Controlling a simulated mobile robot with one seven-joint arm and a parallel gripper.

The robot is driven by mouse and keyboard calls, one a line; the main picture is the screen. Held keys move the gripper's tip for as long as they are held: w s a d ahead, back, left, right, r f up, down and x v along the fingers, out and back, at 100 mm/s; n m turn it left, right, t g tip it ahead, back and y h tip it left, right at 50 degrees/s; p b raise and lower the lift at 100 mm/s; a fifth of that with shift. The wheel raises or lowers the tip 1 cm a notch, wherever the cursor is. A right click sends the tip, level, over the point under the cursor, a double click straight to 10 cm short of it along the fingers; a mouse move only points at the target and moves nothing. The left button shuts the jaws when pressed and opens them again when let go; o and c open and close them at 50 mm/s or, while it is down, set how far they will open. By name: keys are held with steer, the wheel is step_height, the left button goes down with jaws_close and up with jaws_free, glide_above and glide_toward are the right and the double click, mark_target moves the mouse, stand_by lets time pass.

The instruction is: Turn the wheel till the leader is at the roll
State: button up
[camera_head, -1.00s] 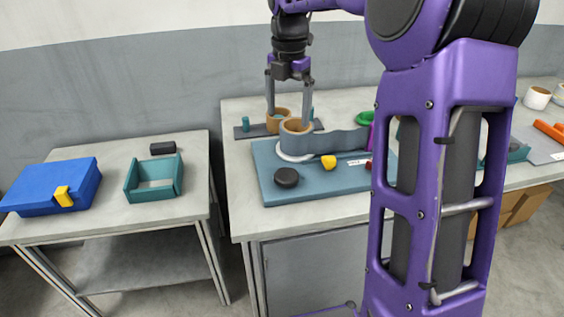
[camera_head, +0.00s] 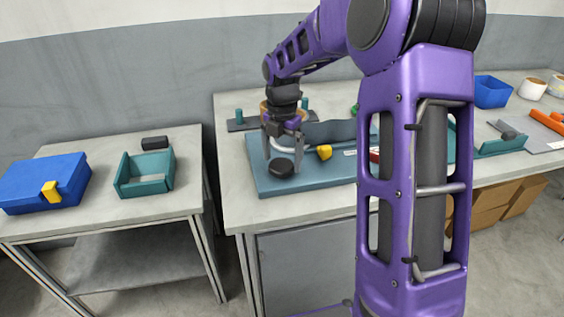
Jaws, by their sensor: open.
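A black round knob (camera_head: 281,168), which looks like the wheel, sits at the near left of the blue-grey board (camera_head: 300,184). My gripper (camera_head: 284,165) is open and points down, with its fingers about either side of the knob. I cannot tell whether they touch it. A wavy grey band (camera_head: 326,130), perhaps the leader, stands along the back of the board. A tan ring-shaped roll (camera_head: 265,106) shows in part behind my wrist; the tan roll on the board is mostly hidden.
A grey plate (camera_head: 238,126) with teal pegs lies behind the board. My arm hides the board's right part. A blue bin (camera_head: 491,92) stands at the far right.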

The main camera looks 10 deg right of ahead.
steer(key=shift+f, duration=0.5)
steer(key=c, duration=1.2)
